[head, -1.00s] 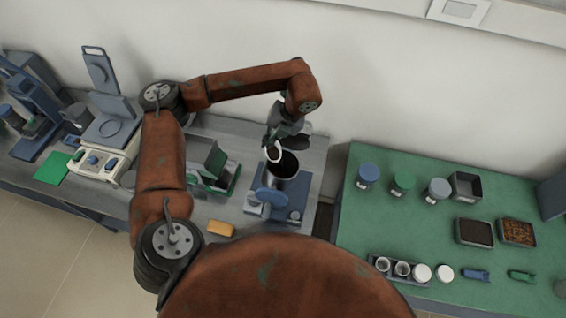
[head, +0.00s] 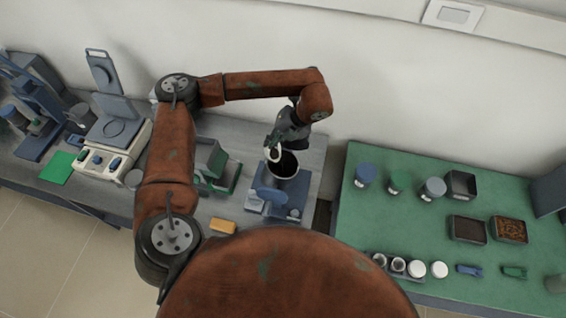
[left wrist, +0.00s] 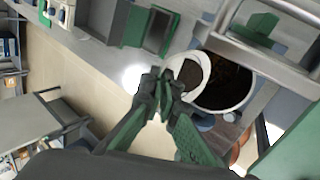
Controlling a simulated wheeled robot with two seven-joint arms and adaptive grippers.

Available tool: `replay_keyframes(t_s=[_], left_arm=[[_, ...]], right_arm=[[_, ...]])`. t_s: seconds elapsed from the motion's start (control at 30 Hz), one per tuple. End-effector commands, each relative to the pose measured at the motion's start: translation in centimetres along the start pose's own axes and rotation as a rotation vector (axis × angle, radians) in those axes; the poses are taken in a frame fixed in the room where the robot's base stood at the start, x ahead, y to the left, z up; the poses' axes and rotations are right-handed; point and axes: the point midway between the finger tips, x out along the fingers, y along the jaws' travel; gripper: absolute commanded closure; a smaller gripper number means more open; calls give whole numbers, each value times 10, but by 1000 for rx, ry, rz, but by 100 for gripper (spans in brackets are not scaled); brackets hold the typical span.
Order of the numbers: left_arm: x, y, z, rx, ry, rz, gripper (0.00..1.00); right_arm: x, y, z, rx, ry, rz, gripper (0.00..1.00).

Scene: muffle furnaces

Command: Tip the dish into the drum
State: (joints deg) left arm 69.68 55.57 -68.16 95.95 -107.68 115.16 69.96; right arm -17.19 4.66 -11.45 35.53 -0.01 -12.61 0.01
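A small white dish (head: 276,154) with dark material inside hangs at the rim of the drum. It also shows in the left wrist view (left wrist: 188,72), tilted and overlapping the drum's mouth. The drum (head: 284,179) is a grey open cylinder with a dark inside, on a blue-grey stand; the left wrist view shows its pale rim and dark contents (left wrist: 226,84). My left gripper (left wrist: 162,88) is shut on the dish's edge, with the fingers at the side away from the drum. In the head view it (head: 275,146) is just above the drum. My right gripper is not in view.
A balance (head: 112,140) is farther left. The green table (head: 400,225) at right holds lidded jars, trays and small cups. A gap separates the tables.

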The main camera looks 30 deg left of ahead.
Motion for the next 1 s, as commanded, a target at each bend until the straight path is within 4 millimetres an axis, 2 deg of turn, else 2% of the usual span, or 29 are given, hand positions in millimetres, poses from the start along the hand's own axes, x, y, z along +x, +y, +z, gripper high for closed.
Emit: replay_keyframes(t_s=[0.17, 0.8, 1.0], left_arm=[[-1, 0, 0, 1, 0, 3, 100], [-10, -7, 0, 5, -4, 120, 100], [-10, -8, 0, 4, -5, 140, 100]], right_arm=[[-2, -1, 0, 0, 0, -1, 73], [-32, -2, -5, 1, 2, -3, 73], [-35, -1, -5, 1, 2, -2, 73]])
